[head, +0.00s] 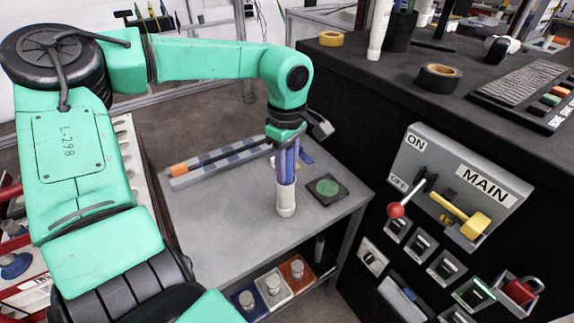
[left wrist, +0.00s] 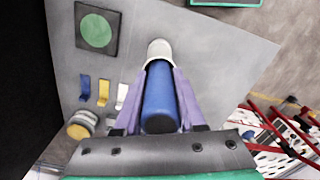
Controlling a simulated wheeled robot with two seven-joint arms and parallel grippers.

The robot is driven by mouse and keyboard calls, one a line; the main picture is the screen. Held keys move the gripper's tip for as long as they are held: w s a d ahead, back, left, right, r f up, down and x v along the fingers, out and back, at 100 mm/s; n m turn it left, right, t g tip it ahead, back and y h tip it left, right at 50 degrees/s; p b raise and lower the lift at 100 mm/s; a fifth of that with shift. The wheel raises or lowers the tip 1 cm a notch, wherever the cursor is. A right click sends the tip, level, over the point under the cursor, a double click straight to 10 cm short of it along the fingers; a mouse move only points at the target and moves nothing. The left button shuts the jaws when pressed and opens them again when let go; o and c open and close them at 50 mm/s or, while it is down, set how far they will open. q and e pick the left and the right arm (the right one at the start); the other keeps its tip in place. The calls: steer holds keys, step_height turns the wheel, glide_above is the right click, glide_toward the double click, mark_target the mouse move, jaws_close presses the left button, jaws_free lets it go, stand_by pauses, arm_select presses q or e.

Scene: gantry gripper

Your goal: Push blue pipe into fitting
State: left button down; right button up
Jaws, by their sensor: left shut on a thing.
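My left gripper (head: 286,180) points down over the small grey table, its long purple fingers shut on the blue pipe (head: 289,165). The white cylindrical fitting (head: 286,203) stands upright on the table, directly below the fingertips. In the left wrist view, the blue pipe (left wrist: 160,98) lies between the two purple fingers of the gripper (left wrist: 159,72), in line with the fitting (left wrist: 159,49). The pipe's far end meets the fitting's mouth. How deep it sits inside cannot be told. My right gripper is not in view.
A dark square plate with a green disc (head: 327,188) lies right of the fitting. A long blue-and-grey strip with an orange-ended rod (head: 215,158) lies behind. A switch panel (head: 455,188) with levers stands at right, below a black bench (head: 385,75). The table's front left is clear.

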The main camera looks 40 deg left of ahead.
arm_select(q)
steer(key=shift+f+b, duration=0.35)
steer(key=shift+f, duration=0.15)
steer(key=shift+c, duration=2.1)
jaws_free()
steer(key=shift+r, duration=0.1)
step_height(320, 180, up, 14)
steer(key=shift+r, duration=0.25)
